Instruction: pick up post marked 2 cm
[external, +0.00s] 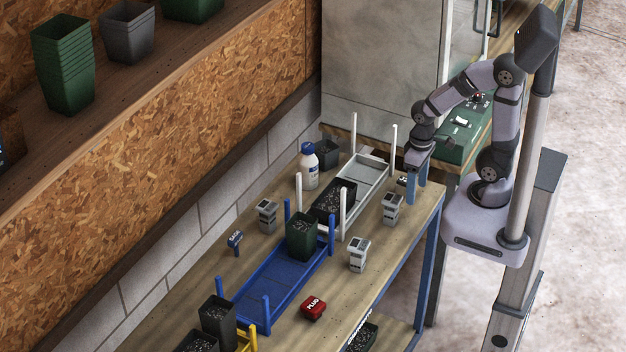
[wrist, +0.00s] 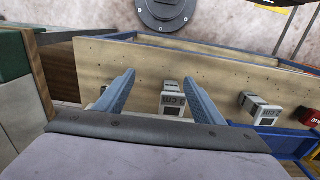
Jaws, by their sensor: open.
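Several grey posts with small labels stand on the bench. One post (external: 391,208) is near the right edge, below and left of my gripper, and another (external: 358,254) is further down. A third post (external: 267,215) stands left of the trays. My gripper (external: 416,190) is open and empty above the bench's right end, its blue fingers pointing down. In the wrist view a grey post (wrist: 172,98) shows between the spread fingers (wrist: 160,74), apart from both. Another post (wrist: 260,108) is to its right. The labels end in "cm", but I cannot read the numbers surely.
A blue tray (external: 268,288) with corner uprights and a grey tray (external: 372,178) with white uprights lie mid-bench, holding pots. A red plug (external: 313,306), a blue item (external: 235,242) and a white bottle (external: 309,168) stand around them. A green box (external: 458,150) is behind my arm.

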